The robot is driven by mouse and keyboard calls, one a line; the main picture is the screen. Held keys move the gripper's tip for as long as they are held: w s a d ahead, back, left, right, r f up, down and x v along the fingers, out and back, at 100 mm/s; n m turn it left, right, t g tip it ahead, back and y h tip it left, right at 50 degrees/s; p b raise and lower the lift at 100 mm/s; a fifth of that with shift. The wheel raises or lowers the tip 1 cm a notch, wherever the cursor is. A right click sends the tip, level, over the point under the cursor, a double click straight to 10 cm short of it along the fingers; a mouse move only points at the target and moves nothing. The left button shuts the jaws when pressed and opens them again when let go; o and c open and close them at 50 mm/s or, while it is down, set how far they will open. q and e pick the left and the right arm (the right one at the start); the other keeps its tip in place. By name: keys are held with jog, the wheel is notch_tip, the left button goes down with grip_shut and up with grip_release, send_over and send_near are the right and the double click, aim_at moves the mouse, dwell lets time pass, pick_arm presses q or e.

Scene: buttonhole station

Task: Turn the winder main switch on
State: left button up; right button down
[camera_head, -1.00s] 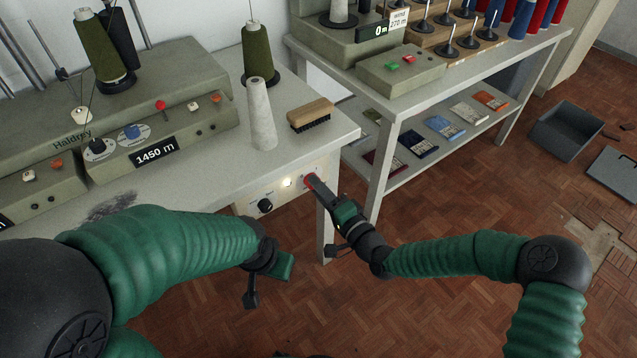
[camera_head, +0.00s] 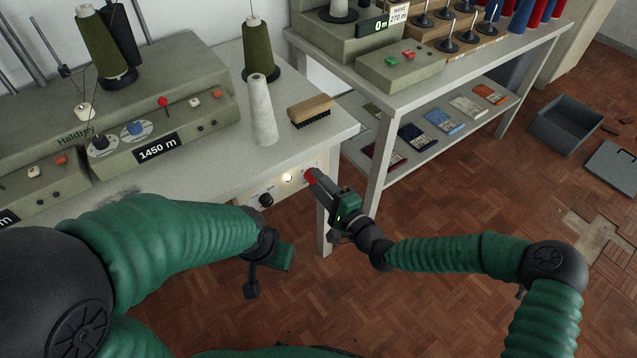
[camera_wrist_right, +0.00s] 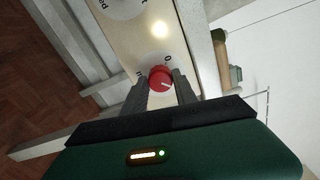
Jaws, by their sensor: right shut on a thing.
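The winder main switch (camera_head: 310,175) is a red round knob on the cream panel at the front of the left table. In the right wrist view the red knob (camera_wrist_right: 160,78) shows a pale pointer line, with a "0" and another partly hidden mark beside it. My right gripper (camera_head: 314,179) is shut on the knob, with its dark fingers (camera_wrist_right: 159,90) on either side of it. My left gripper (camera_head: 267,278) hangs in front of the table, away from the knob; its finger gap is not clear.
A lit lamp (camera_head: 287,178) and a black knob (camera_head: 266,200) sit on the same panel. A table leg (camera_head: 326,235) stands just below the right gripper. Floor in front is clear.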

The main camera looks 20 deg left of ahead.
jog(key=shift+w+d+f, duration=0.1)
jog(key=shift+d+f, duration=0.1)
jog(key=shift+f, duration=0.05)
jog(key=c, duration=1.4)
grip_release()
jog(key=shift+c, duration=0.2)
jog(key=o, duration=0.5)
jog(key=shift+r, duration=0.1)
jog(key=p+v, duration=0.3)
jog(key=v, duration=1.4)
jog(key=shift+p, duration=0.3)
jog(key=shift+a, duration=0.1)
